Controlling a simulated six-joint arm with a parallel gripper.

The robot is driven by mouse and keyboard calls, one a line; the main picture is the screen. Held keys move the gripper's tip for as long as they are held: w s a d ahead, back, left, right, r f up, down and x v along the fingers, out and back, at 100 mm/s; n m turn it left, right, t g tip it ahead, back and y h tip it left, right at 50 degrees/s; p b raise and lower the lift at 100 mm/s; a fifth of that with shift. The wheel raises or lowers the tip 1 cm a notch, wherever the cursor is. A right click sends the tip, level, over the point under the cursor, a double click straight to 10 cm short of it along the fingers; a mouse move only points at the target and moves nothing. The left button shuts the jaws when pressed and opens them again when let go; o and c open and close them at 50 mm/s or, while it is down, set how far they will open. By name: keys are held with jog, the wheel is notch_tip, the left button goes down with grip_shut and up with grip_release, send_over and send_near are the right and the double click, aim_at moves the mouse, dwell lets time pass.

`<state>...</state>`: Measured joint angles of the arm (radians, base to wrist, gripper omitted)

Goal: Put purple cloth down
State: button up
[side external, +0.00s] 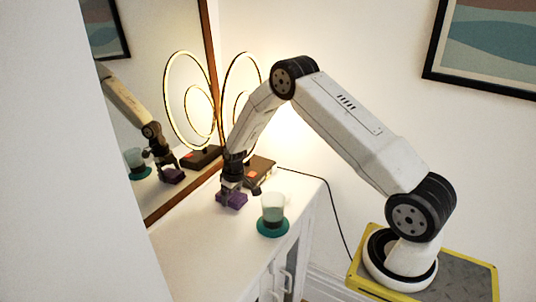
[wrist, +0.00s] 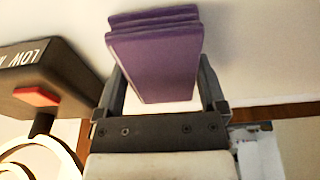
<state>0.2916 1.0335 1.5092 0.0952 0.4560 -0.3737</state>
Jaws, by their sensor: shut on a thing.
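The purple cloth (side external: 232,198) is a folded, layered block low over the white cabinet top, near the mirror. In the side view I cannot tell whether it touches the surface. In the wrist view the cloth (wrist: 155,55) sits between the two fingers. My gripper (side external: 231,186) points down and is shut on the cloth; its fingers also show in the wrist view (wrist: 160,95).
A glass (side external: 273,207) stands on a teal coaster (side external: 273,227) right of the cloth. Behind are a dark box with a red patch (side external: 259,170) and a glowing ring lamp (side external: 240,85). A mirror (side external: 160,110) borders the left. The white cabinet top (side external: 205,245) is bare in front.

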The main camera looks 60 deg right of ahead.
aim_at(236, 196)
jog(key=shift+f, duration=0.1)
jog(key=o, duration=0.8)
jog(key=shift+s+r, duration=0.3)
jog(key=shift+r, duration=1.75)
jog(key=shift+s+r, duration=0.3)
jog(key=shift+r, duration=1.7)
jog(key=shift+s+r, duration=0.3)
jog(key=shift+r, duration=1.75)
jog(key=shift+t, duration=0.4)
jog(key=s+a+r, duration=0.2)
jog(key=s+a, duration=0.2)
jog(key=s, duration=0.3)
jog(key=s+a+r, duration=0.2)
jog(key=s+a, duration=0.3)
jog(key=s, duration=0.2)
jog(key=s+a+r, duration=0.1)
jog(key=s+a, duration=0.4)
jog(key=s, duration=0.2)
jog(key=shift+a+r, duration=0.25)
jog(key=shift+r, duration=0.15)
